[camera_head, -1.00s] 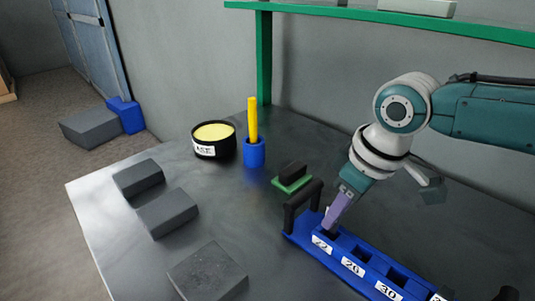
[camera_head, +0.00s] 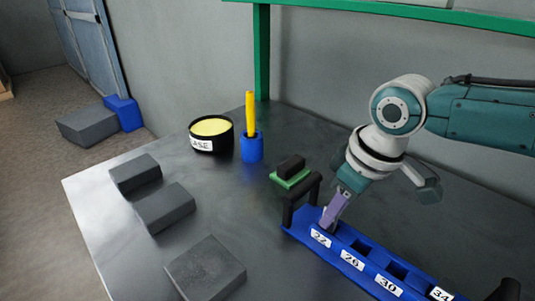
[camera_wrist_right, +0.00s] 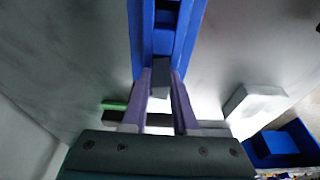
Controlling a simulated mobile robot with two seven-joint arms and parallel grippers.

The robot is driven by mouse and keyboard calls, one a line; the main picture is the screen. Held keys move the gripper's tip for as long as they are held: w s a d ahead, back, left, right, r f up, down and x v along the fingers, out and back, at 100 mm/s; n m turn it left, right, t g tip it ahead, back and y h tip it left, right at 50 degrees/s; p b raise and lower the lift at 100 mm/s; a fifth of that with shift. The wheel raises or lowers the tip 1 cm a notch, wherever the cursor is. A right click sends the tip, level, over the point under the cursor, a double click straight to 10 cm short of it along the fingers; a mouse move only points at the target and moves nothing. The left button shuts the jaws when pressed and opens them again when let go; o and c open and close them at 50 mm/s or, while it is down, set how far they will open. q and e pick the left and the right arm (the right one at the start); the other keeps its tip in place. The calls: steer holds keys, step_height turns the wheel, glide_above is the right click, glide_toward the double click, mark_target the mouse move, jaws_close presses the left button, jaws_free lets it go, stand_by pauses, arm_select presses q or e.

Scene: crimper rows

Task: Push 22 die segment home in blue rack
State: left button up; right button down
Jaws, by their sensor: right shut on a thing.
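The blue rack (camera_head: 298,233) lies on the bench at lower right, with a row of slots labelled 22, 26, 30 and 34. It also shows in the right wrist view (camera_wrist_right: 136,30). My right gripper (camera_head: 327,226) points down at the slot by the 22 label (camera_head: 320,238), its purple fingers at the slot mouth. In the wrist view the fingers (camera_wrist_right: 161,80) are shut on a small dark grey piece, seemingly the die segment (camera_wrist_right: 160,79). Fingers and rack hide most of it, so its depth in the slot cannot be told. My left gripper is out of view.
A black handle (camera_head: 287,212) rises at the rack's 22 end. Behind it is a green-based dark block (camera_head: 291,169). A black tub (camera_head: 212,138), a blue cup with a yellow stick (camera_head: 252,147) and grey blocks (camera_head: 165,208) stand left. A green shelf (camera_head: 400,13) runs above.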

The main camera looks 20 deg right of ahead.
steer(key=shift+f+b, duration=0.35)
steer(key=shift+f, duration=0.2)
steer(key=c, duration=0.6)
jaws_free()
steer(key=shift+r, duration=0.1)
steer(key=p+v, duration=0.2)
steer(key=v, duration=0.8)
steer(key=shift+p, duration=0.3)
